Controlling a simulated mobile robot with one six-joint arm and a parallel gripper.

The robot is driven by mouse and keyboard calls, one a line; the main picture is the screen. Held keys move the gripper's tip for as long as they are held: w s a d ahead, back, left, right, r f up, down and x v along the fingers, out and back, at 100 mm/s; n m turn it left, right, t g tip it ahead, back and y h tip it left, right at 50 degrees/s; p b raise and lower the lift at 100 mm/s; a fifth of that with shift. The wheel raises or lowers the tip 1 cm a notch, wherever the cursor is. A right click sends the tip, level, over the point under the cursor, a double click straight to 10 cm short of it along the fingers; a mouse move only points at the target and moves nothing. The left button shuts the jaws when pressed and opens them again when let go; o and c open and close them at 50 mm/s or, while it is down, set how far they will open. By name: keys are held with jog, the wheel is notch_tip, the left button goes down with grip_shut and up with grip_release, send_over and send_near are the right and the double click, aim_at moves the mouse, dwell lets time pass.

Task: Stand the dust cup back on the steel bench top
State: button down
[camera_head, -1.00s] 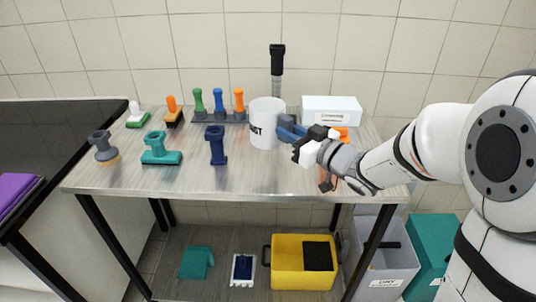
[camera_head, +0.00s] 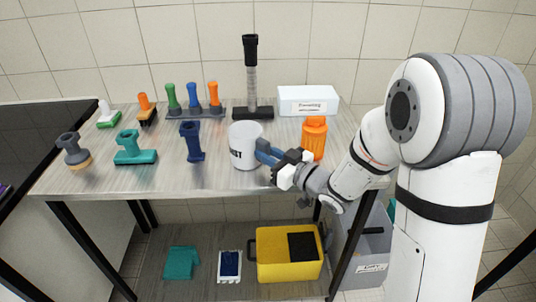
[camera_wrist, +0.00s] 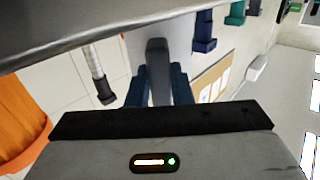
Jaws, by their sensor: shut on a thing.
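The dust cup (camera_head: 244,148) is a white, upright cup with dark lettering on its side. In the head view it appears over the middle-right part of the steel bench top (camera_head: 100,182). My gripper (camera_head: 268,153) is at its right side, with blue fingers shut on its handle. I cannot tell whether the cup's base touches the bench; no clear gap shows.
An orange bottle (camera_head: 314,140) stands right of the cup, close to my gripper. Behind are a black-handled upright tool (camera_head: 251,80) and a white box (camera_head: 308,100). A blue stamp-like tool (camera_head: 191,142) stands to the left. Bare bench lies in front of the cup.

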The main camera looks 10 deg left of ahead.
jog(key=shift+f, duration=0.2)
jog(key=c, duration=1.3)
grip_release()
jog(key=shift+r, duration=0.15)
